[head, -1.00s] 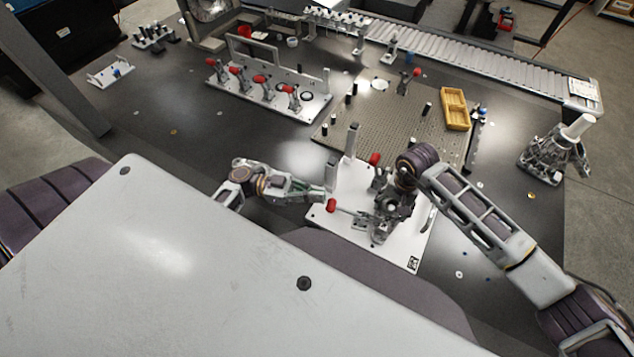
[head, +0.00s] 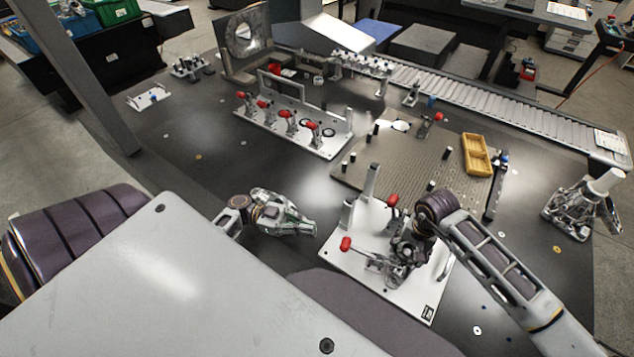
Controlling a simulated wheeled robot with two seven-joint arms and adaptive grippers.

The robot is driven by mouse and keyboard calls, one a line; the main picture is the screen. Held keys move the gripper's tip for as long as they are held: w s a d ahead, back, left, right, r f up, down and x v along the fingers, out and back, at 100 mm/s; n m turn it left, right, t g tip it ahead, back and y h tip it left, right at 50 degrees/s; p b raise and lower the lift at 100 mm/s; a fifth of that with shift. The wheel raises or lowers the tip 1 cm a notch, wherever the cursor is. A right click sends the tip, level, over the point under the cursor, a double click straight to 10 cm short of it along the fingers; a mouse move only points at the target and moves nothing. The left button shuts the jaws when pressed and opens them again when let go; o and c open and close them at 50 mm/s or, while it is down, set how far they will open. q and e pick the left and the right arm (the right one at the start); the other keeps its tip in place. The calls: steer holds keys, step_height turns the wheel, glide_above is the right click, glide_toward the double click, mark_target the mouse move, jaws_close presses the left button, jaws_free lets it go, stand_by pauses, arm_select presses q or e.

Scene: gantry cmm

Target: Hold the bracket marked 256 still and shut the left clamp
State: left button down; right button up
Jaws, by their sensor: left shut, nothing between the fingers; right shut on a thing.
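A white fixture plate (head: 350,262) lies on the near part of the table and carries two red-handled clamps. The left clamp's red handle (head: 345,243) is low and points left. The other clamp's red handle (head: 392,200) stands higher, behind my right gripper. My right gripper (head: 400,262) is over the plate, shut on the bracket, which it mostly hides; the number 256 cannot be read. My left gripper (head: 314,232) is shut and empty, just left of the left clamp's handle, with a small gap between them.
Behind the plate is a perforated board (head: 410,165) with dark pegs and a yellow tray (head: 477,155). A long fixture (head: 290,130) with several red-handled clamps stands at the back left. A grey device (head: 583,205) stands at the right.

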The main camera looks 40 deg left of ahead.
steer(key=shift+w, duration=0.1)
stand_by(0.3)
steer(key=o, duration=1.5)
steer(key=shift+r, duration=0.15)
step_height(320, 180, up, 12)
steer(key=shift+f, duration=0.2)
stand_by(0.4)
